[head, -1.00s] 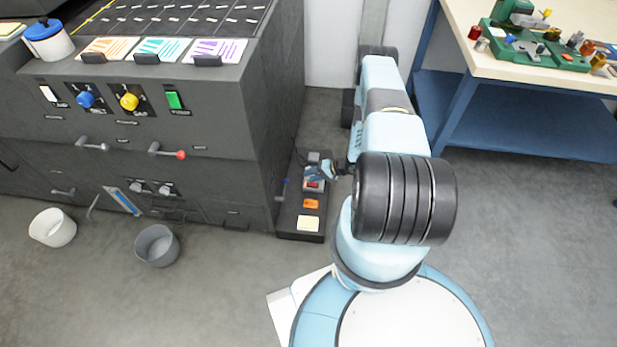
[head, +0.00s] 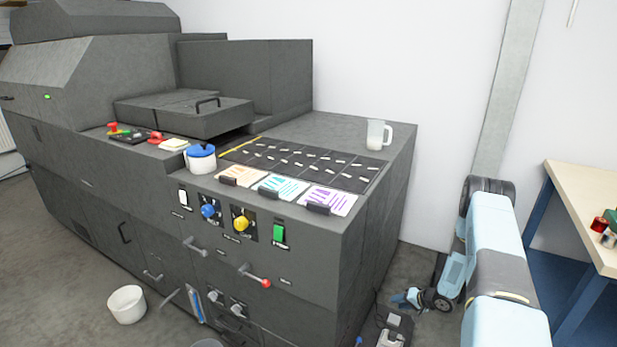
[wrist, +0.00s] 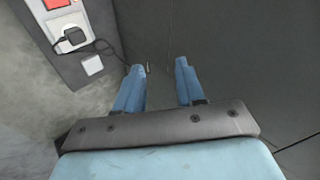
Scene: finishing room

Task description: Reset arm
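My arm runs down the right side of the head view. My gripper (head: 408,299) hangs low in the gap beside the right end of the dark grey machine (head: 375,215), near the floor. In the wrist view my gripper (wrist: 161,80) shows two blue fingers spread apart with nothing between them. They point along a dark grey panel (wrist: 225,60).
A dark floor box (head: 397,322) with a plug and cable lies below my gripper; it also shows in the wrist view (wrist: 65,75). A workbench (head: 580,205) stands at right. A glass mug (head: 378,135) and a blue-lidded pot (head: 201,159) stand on the machine. A white bucket (head: 127,304) is on the floor.

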